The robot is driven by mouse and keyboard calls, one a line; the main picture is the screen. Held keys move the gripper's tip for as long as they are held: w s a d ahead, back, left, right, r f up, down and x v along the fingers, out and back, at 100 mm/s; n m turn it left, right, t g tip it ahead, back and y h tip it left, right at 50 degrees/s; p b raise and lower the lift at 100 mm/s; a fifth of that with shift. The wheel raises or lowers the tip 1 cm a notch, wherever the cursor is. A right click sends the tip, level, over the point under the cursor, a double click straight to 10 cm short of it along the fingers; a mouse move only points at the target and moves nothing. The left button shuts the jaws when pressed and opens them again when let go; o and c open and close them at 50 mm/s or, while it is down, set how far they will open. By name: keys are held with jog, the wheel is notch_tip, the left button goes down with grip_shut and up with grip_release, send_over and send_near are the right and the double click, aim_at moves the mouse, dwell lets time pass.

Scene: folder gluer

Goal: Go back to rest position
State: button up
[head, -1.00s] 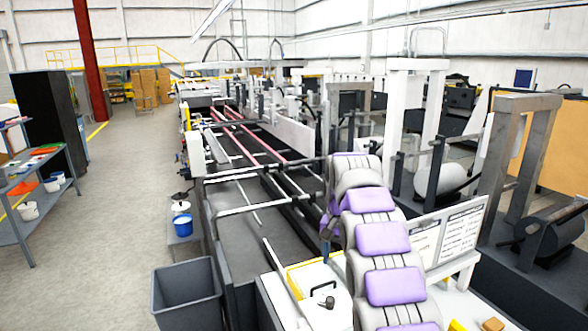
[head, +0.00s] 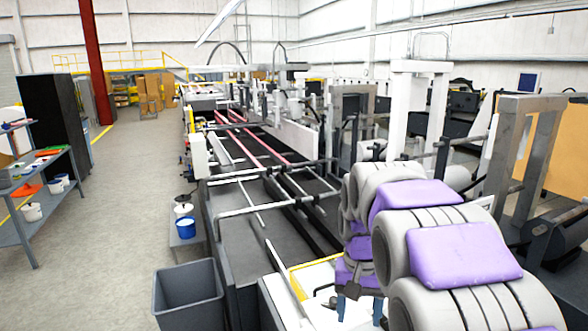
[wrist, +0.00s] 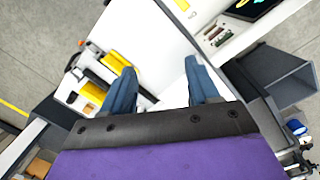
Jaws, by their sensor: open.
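My gripper (wrist: 157,88) shows in the wrist view as two blue fingers spread apart, with nothing between them. It is open and points down over a white work surface (wrist: 150,40). In the head view my purple and grey arm is folded at the lower right, and the blue fingertips (head: 358,308) show below it, above the white machine end. The arm hides part of the machine and the sign panel behind it.
A grey bin (head: 188,293) stands on the floor left of the machine (head: 235,240). A blue bucket (head: 186,228) sits near it. Yellow items (wrist: 117,63) lie on the work surface. A shelf (head: 40,190) stands at far left. The aisle floor (head: 115,220) is clear.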

jog(key=s+f+n+b, duration=0.1)
jog(key=s+f, duration=0.2)
jog(key=s, duration=0.6)
jog(key=s+f, duration=0.4)
jog(key=s, duration=0.5)
jog(key=s+f+n+b, duration=0.1)
jog(key=s+f, duration=0.3)
jog(key=s, duration=0.6)
jog(key=shift+a+f+n+g+b, duration=0.2)
jog(key=shift+a+n+g+b, duration=0.15)
jog(key=shift+a+g, duration=0.1)
